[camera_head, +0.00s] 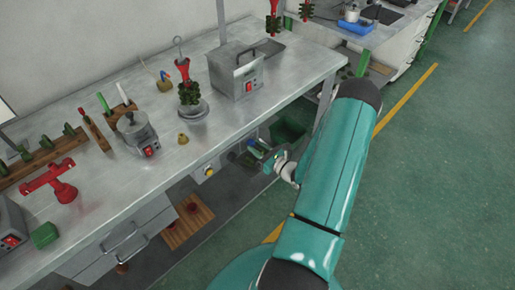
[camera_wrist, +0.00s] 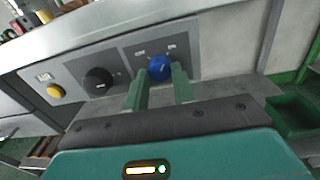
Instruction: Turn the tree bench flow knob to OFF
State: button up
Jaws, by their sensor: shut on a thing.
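A blue round knob (camera_wrist: 160,68) sits on a grey panel (camera_wrist: 197,65) under the bench's front edge in the wrist view. Small labels stand above it on both sides, too small to read surely. My gripper (camera_wrist: 159,84) has its two green fingers on either side of the blue knob and is shut on it. In the head view my gripper (camera_head: 273,163) is at the panel below the bench top, and the knob cannot be made out clearly there.
A black knob (camera_wrist: 98,82) and a yellow button (camera_wrist: 55,91) are left of the blue knob. The metal bench (camera_head: 215,145) carries a grey box (camera_head: 236,72), a small pot (camera_head: 137,132) and a red-and-green wax tree (camera_head: 188,90). A green bin (camera_wrist: 295,116) stands at right. Green floor (camera_head: 440,180) is clear at right.

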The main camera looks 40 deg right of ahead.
jog(key=n, duration=0.8)
jog(key=shift+r, duration=0.1)
jog(key=n, duration=0.4)
jog(key=shift+a, duration=0.1)
jog(key=shift+n+g+h, duration=0.3)
jog(key=shift+n, duration=1.3)
jog(key=o, duration=1)
jog(key=s, duration=1.3)
jog(key=shift+s+d+r, duration=0.2)
jog(key=shift+s+r, duration=0.1)
jog(key=shift+s, duration=0.1)
